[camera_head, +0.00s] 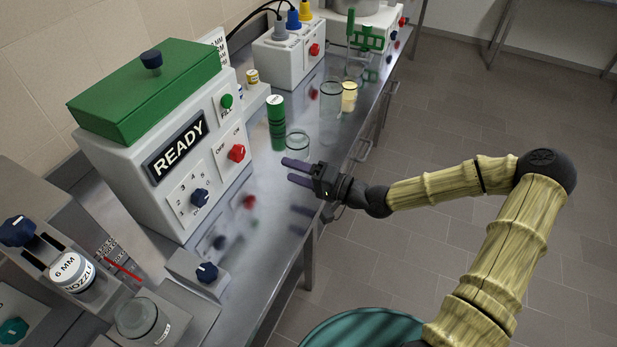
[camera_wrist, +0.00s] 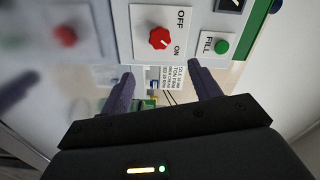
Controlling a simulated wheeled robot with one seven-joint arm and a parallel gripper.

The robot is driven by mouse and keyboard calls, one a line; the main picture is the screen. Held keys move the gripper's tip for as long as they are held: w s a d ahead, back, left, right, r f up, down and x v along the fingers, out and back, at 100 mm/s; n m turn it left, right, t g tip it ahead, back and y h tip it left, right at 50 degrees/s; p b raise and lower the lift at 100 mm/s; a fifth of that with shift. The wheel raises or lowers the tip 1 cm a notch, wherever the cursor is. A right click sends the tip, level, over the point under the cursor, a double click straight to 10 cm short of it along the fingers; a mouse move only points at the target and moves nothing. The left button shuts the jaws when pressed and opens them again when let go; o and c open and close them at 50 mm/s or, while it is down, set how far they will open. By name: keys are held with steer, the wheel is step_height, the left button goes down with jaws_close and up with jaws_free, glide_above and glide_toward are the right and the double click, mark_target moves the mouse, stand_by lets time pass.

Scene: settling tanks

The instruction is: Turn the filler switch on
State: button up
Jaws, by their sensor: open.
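The filler (camera_head: 140,130) is a white machine with a green lid and a READY display, at the left of the bench in the head view. Its red switch knob (camera_head: 236,153) sits on a plate marked OFF and ON, below the green FILL button (camera_head: 226,101). In the wrist view the red knob (camera_wrist: 159,38) is ahead, between OFF and ON; which way it points is hard to tell. My gripper (camera_head: 290,170) is open and empty, to the right of the knob and apart from it. Its two purple fingers (camera_wrist: 160,85) also show in the wrist view, pointing toward the panel.
A green cylinder (camera_head: 276,125) and a clear glass (camera_head: 298,143) stand near my gripper. A blue selector knob (camera_head: 200,197) is lower on the filler panel. Another white box (camera_head: 287,55) with a red knob stands further back.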

steer(key=shift+v, duration=1.7)
steer(key=shift+w, duration=0.1)
